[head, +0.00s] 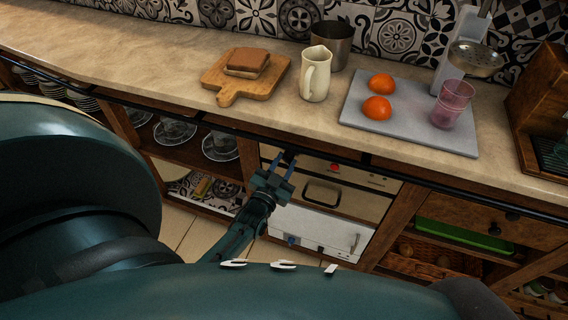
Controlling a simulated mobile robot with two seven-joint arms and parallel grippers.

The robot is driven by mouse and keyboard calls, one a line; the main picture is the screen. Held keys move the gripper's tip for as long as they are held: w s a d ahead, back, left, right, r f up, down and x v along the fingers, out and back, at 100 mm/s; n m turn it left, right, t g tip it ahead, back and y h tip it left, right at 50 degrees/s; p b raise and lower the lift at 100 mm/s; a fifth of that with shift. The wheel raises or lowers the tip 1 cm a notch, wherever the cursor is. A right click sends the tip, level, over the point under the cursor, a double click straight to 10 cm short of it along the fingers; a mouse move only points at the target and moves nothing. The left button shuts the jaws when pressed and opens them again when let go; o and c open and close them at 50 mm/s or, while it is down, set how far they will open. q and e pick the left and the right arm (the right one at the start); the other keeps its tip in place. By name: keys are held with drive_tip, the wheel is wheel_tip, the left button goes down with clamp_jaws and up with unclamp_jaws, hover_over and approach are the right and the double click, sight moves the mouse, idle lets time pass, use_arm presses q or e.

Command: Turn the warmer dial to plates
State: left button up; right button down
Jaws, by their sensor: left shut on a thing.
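The warmer (350,202) is a cream-fronted unit built in under the counter, with a dark-framed handle and a red light on its upper strip. My left gripper (283,162) is at the upper left of this front, its fingers pointing up and away. It is shut on a small dark knob, which appears to be the warmer dial (289,155). The fingers hide most of the dial, and its setting and any labels are too small to read. My right gripper is not in view.
The counter edge and a dark rail (365,161) run just above the gripper. A white appliance (318,230) sits below the warmer. A cream jug (316,76) and grey board (405,128) are on the counter.

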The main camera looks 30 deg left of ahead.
use_arm(q)
drive_tip(key=o, duration=1)
drive_tip(key=shift+c, duration=0.2)
drive_tip(key=s+d, duration=0.2)
drive_tip(key=s, duration=1.1)
drive_tip(key=shift+f, duration=0.4)
